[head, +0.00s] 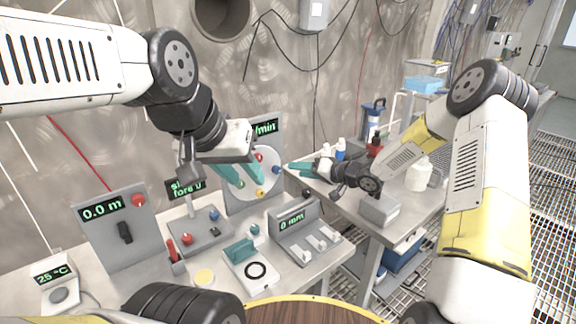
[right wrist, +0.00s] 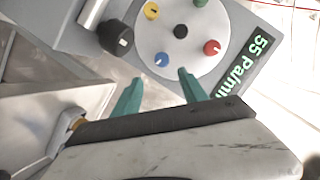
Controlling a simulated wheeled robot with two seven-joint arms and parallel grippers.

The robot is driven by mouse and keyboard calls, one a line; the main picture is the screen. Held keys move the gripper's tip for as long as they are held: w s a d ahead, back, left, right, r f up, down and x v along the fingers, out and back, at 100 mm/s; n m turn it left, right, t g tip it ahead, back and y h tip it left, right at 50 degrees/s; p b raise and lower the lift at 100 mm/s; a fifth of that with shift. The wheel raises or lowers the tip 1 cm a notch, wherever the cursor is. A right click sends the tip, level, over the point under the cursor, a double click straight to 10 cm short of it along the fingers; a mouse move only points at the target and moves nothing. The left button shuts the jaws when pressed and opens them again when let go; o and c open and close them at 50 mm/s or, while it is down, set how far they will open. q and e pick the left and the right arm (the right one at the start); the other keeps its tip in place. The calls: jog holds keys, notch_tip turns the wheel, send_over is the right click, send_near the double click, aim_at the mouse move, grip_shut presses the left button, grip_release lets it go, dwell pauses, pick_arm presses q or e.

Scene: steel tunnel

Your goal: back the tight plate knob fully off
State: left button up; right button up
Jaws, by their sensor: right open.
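A white round plate (head: 268,160) with coloured knobs stands on a grey panel behind the bench; it also shows in the right wrist view (right wrist: 158,38). There it carries a yellow knob (right wrist: 151,10), a red knob (right wrist: 212,47), a blue knob (right wrist: 162,60), a green knob (right wrist: 199,2) and a black centre (right wrist: 180,31). Which knob is tight cannot be told. My left gripper (head: 252,184) is open in front of the plate and hides part of it. My right gripper (head: 291,170) is open and empty, right of the plate; its fingertips (right wrist: 160,82) point towards it, apart from the knobs.
A dark knob (right wrist: 119,38) sticks out beside the plate. A switch box (head: 297,232), a box with a green block (head: 243,250) and a 0.0 m panel (head: 112,235) crowd the bench. Bottles (head: 340,148) and a grey box (head: 379,212) stand on the right table.

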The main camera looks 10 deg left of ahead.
aim_at(279, 170)
jog(key=shift+y, duration=0.3)
jog(key=x, duration=0.8)
jog(key=shift+s+a+f, duration=0.25)
jog(key=shift+s+f, duration=0.05)
jog(key=shift+s, duration=0.05)
grip_shut()
